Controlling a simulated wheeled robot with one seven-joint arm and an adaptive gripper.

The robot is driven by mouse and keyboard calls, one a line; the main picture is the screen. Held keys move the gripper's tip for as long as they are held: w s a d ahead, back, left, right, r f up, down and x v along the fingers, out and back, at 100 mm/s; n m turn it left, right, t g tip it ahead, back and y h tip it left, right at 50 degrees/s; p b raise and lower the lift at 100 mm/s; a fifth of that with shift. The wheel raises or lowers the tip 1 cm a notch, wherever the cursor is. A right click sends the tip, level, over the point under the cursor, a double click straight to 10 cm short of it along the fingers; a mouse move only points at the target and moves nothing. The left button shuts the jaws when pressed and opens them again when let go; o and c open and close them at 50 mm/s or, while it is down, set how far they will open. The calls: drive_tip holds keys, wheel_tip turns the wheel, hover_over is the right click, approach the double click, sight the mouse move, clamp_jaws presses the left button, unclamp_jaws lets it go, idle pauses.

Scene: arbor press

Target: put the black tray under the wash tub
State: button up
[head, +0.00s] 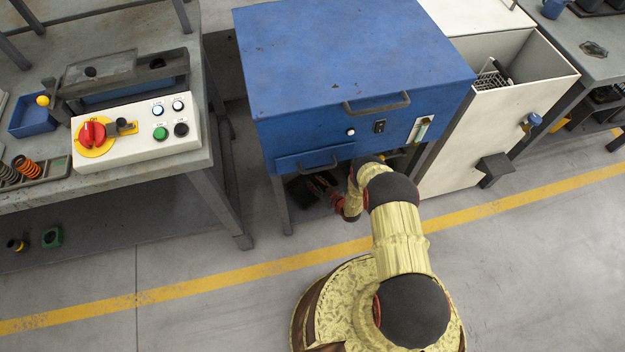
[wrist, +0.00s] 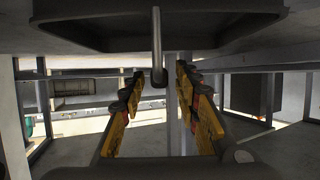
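The wash tub (head: 350,60) is the blue, lidded cabinet on legs in the middle of the head view. The black tray (head: 301,190) shows as a dark shape low under its left front, partly hidden by the tub and my gripper. My gripper (head: 325,184) is low under the tub's front edge, beside the dark shape. In the wrist view my gripper's yellow fingers (wrist: 158,72) stand apart with nothing visibly clamped between them. Above them is a dark pan-shaped underside (wrist: 160,35) with a grey pipe (wrist: 157,50) hanging down. I cannot tell the tray clearly in the wrist view.
A workbench (head: 140,185) with a red-knobbed control box (head: 135,135) stands left. A white open tank (head: 470,140) adjoins the tub on the right, with another bench (head: 595,65) beyond. The tub's legs (head: 281,205) bound the space beneath. Floor in front is clear, crossed by a yellow line (head: 220,280).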

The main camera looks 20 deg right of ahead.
drive_tip(key=p+v, duration=0.3)
drive_tip(key=v, duration=0.6)
drive_tip(key=shift+s+d+r, duration=0.15)
drive_tip(key=shift+s+r, duration=0.05)
drive_tip(key=shift+s, duration=0.05)
